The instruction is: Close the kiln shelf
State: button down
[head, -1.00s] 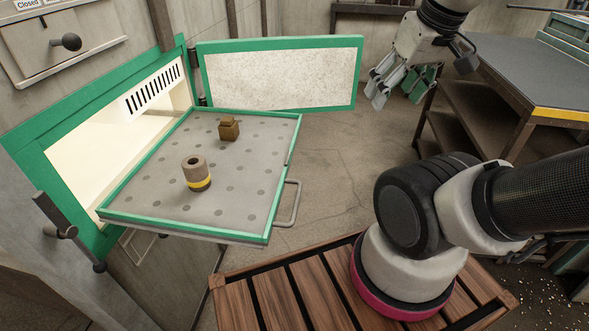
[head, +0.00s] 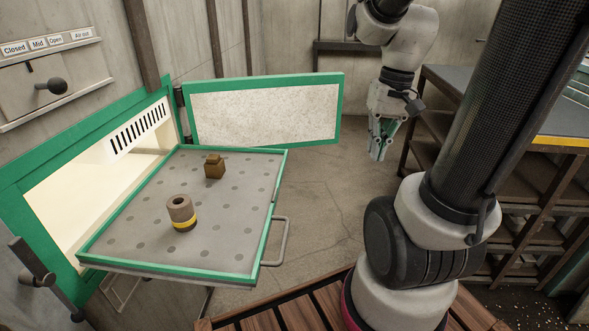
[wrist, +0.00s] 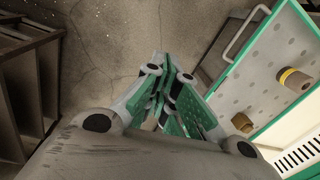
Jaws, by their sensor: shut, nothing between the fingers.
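The kiln shelf (head: 150,243), a grey perforated tray with a green rim, is pulled out of the kiln opening (head: 75,205) at the left. Its metal handle (head: 277,243) is on the right side, facing my arm. A cylinder with a yellow band (head: 181,214) and a small brown block (head: 214,167) stand on it. My gripper (head: 380,156) is shut and empty, pointing down over the floor, to the right of the shelf and apart from it. In the wrist view, my gripper (wrist: 160,108) is left of the handle (wrist: 240,35) and the shelf's green rim (wrist: 256,50).
The kiln door (head: 265,114), with a green frame, stands open behind the shelf. A dark workbench with shelves (head: 440,125) is at the right. A slatted wooden platform (head: 290,315) lies in front. Concrete floor (head: 325,205) is clear between shelf and workbench.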

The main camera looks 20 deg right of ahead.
jog(key=w+d+f+m+t+y, duration=0.1)
jog(key=w+d+f+m+y, duration=0.15)
jog(key=w+f+m, duration=0.45)
jog(key=w+d+f+m+t+y, duration=0.1)
jog(key=w+f+m+y, duration=0.3)
jog(key=w+f+m, duration=0.35)
jog(key=w+r+m+t, duration=0.2)
jog(key=w+m, duration=0.3)
jog(key=w, duration=0.3)
jog(key=w+a+f, duration=0.5)
jog(key=a+f, duration=0.2)
jog(key=a, duration=0.3)
jog(key=shift+a, duration=0.15)
